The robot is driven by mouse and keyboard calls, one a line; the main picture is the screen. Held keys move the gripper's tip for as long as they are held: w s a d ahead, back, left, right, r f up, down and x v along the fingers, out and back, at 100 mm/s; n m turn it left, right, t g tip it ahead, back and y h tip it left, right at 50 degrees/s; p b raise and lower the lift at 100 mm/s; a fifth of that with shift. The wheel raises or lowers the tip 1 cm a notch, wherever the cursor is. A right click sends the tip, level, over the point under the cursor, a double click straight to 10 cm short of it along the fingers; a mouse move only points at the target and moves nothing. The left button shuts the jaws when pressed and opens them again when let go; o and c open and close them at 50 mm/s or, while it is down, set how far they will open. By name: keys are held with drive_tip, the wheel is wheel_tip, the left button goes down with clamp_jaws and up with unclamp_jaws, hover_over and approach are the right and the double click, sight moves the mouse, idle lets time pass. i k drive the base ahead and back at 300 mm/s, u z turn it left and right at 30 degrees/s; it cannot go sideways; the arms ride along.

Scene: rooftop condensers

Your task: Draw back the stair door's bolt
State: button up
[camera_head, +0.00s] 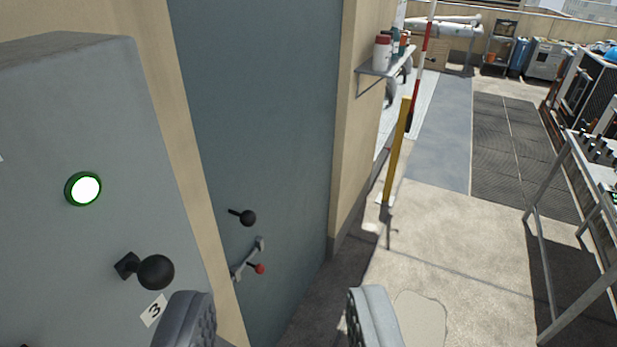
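The stair door (265,100) is a tall blue-grey panel in a beige frame, left of centre, and looks shut. On its lower part a short dark rod with a black ball knob (248,218) sticks out. Just below it is a slanted grey metal bar (247,258) with a red ball knob (260,269). I cannot tell for certain which of these is the bolt. My gripper (279,322) shows as two grey padded fingers at the bottom edge. It is open and empty, below and in front of the door fittings, touching neither.
A grey cabinet (80,120) stands close on the left, with a green-ringed white lamp (83,189), a black ball handle (155,271) and a "3" label (154,310). A shelf (390,66) with bottles and a yellow post (397,150) stand right of the door.

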sight(260, 269)
drive_tip(key=u, duration=0.05)
drive_tip(key=k, duration=1.3)
drive_tip(key=z, duration=0.65)
drive_tip(key=i, duration=2.4)
drive_tip(key=u, duration=0.9)
